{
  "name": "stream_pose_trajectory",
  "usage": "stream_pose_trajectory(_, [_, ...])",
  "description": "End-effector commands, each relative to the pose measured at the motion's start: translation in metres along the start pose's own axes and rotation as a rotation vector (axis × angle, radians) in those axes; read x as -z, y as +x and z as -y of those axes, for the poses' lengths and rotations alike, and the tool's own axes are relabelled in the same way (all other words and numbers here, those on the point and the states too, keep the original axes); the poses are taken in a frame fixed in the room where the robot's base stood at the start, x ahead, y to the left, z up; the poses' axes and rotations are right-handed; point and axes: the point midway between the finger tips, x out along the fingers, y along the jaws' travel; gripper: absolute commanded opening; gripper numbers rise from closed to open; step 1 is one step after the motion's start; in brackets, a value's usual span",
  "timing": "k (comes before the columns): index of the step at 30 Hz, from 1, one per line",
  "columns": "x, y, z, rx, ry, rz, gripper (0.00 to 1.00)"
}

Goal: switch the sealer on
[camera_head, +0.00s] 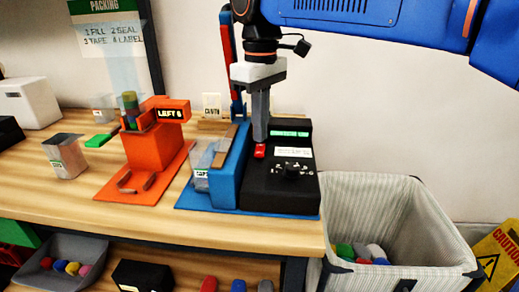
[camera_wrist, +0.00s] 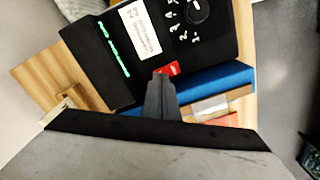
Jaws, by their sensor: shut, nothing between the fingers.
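The sealer is a black box (camera_head: 277,196) on the right end of the table, beside a blue stand (camera_head: 227,180). Its top carries a green display strip (camera_head: 290,134), a white label, a numbered dial (camera_head: 291,172) and a small red switch (camera_head: 260,151). The wrist view shows the red switch (camera_wrist: 167,70), the dial (camera_wrist: 198,11) and the lit green strip (camera_wrist: 113,50). My gripper (camera_head: 260,139) points straight down with shut, empty fingers. Its tips (camera_wrist: 160,75) are right at the red switch and partly hide it; I cannot tell whether they touch.
A pale basket (camera_head: 345,205) with colored items stands right of the table. A yellow caution sign (camera_head: 497,255) is at far right.

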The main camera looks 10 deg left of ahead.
Motion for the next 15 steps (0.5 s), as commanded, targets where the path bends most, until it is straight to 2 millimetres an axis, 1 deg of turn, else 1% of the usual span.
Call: stream_pose_trajectory(15, [-0.0001, 0.0062, 0.0, 0.0, 0.0, 0.0, 0.0])
